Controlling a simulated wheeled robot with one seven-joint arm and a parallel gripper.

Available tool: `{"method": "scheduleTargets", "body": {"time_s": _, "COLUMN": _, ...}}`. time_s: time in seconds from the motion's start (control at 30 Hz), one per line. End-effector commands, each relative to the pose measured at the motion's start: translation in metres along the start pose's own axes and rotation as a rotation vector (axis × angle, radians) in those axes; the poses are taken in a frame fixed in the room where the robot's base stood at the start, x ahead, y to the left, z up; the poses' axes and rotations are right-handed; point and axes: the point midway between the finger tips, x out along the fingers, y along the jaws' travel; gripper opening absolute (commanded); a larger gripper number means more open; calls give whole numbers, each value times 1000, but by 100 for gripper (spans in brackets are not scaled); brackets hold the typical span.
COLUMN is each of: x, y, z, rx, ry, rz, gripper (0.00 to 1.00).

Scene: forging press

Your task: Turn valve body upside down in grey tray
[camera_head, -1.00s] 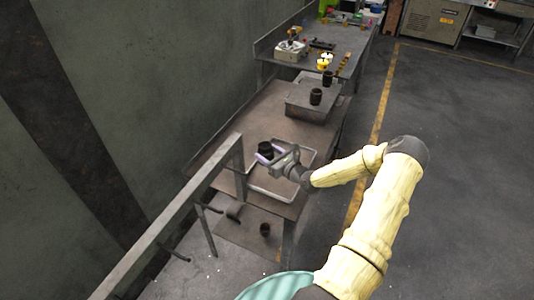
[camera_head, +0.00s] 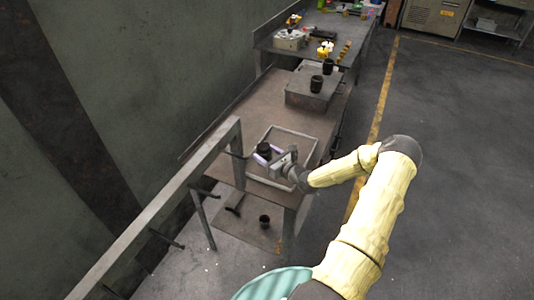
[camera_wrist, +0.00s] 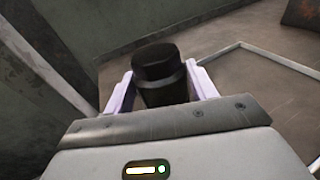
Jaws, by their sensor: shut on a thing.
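The valve body is a dark, rounded cylinder (camera_head: 264,149) held between the pale purple fingers of my gripper (camera_head: 267,155). In the wrist view the valve body (camera_wrist: 160,77) sits between both fingers of my gripper (camera_wrist: 162,92), its wider dark end facing up and its lower part hidden by the gripper. The grey tray (camera_head: 304,138) is a shallow rimmed tray on the brown table. My gripper is over the tray's left part. Whether the valve body touches the tray floor cannot be told. The tray's rim (camera_wrist: 272,54) also shows in the wrist view.
A grey metal block (camera_head: 300,95) with dark cylinders (camera_head: 316,84) on and beside it stands farther back on the table. A grey rail (camera_head: 170,200) runs along the near left. Another dark cylinder (camera_head: 264,220) is on the lower shelf. The floor at right is clear.

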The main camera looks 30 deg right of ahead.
Motion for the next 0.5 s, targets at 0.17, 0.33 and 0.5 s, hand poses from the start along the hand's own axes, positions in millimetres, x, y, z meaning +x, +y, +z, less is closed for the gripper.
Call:
{"method": "scheduleTargets", "body": {"time_s": 0.17, "x": 2, "y": 0, "z": -16, "rx": -1, "ry": -3, "rz": -1, "gripper": 31}}
{"method": "scheduleTargets", "body": {"time_s": 0.33, "x": 3, "y": -1, "z": -23, "rx": -2, "ry": -3, "rz": -1, "gripper": 31}}
{"method": "scheduleTargets", "body": {"time_s": 0.5, "x": 3, "y": -1, "z": -23, "rx": -2, "ry": -3, "rz": -1, "gripper": 31}}
